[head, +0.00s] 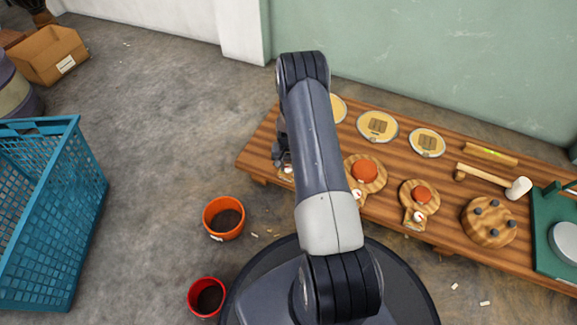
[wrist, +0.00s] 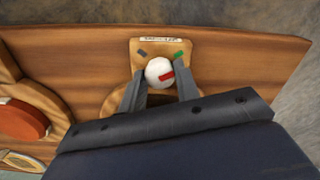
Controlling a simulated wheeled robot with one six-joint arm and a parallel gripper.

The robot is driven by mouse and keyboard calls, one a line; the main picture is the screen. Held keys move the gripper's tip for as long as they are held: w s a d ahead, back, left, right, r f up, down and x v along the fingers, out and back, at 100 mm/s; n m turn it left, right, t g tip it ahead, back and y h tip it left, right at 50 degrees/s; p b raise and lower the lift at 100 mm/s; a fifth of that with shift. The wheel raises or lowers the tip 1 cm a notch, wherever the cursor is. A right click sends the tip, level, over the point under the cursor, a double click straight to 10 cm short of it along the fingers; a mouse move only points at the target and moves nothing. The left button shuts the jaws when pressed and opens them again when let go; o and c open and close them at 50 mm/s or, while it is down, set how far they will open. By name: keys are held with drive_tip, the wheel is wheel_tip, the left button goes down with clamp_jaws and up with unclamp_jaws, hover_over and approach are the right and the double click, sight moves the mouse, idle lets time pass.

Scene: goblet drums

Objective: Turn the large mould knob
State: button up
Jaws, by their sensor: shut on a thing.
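My gripper (wrist: 159,80) is shut on a round white knob (wrist: 154,67) with a red pointer bar on it. The knob sits on the wooden handle plate (wrist: 160,45) of a mould at the bench's left end. The plate has a small label, too small to read, a grey mark on the left and a green mark on the right. The red bar points right and slightly up, below the green mark. The mould's round body is mostly hidden behind my gripper. In the head view my gripper (head: 283,160) is partly seen beside my arm, which hides most of this mould.
Two other moulds with orange discs, a medium one (head: 364,172) and a small one (head: 421,196), stand to the right on the wooden bench (head: 262,150). Round plaques, a mallet (head: 500,180) and a pegged wooden disc (head: 489,222) are also there. Orange (head: 223,218) and red buckets stand on the floor.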

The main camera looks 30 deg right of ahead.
sight(289, 167)
drive_tip(key=o, duration=1)
drive_tip(key=shift+c, duration=0.2)
wheel_tip(289, 167, up, 11)
drive_tip(key=p, duration=0.4)
drive_tip(key=shift+f, duration=0.15)
wheel_tip(289, 167, down, 11)
drive_tip(key=b, duration=0.4)
drive_tip(key=shift+r, duration=0.2)
drive_tip(key=shift+n+p, duration=0.4)
drive_tip(key=shift+n, duration=0.4)
drive_tip(key=shift+f+m, duration=0.1)
drive_tip(key=shift+m, duration=0.2)
